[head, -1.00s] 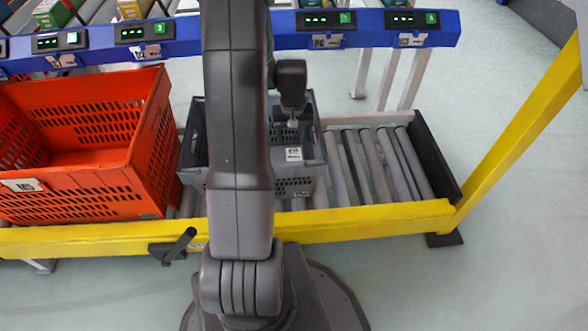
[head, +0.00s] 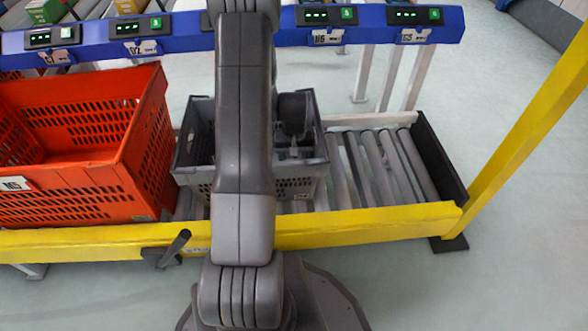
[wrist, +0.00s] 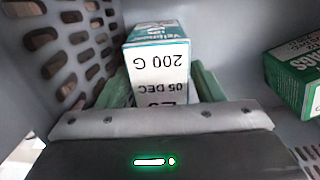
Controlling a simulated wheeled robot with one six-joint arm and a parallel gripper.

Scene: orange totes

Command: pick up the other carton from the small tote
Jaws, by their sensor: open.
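The small grey tote (head: 308,177) stands on the roller conveyor, partly hidden behind my arm. My gripper (wrist: 162,85) is down inside it, with its jaws open. In the wrist view a white and teal carton (wrist: 160,62), with printed text on its face, stands between the two greenish fingers, one on each side. I cannot tell whether the fingers touch it. A second carton, green and white (wrist: 296,75), lies at the right edge of the wrist view, apart from the gripper. In the head view my arm and gripper hide both cartons.
A large orange tote (head: 150,130) stands just left of the small tote. A yellow rail (head: 350,222) runs along the front, and a blue beam with lit displays (head: 375,25) along the back. The rollers (head: 385,165) to the right are bare.

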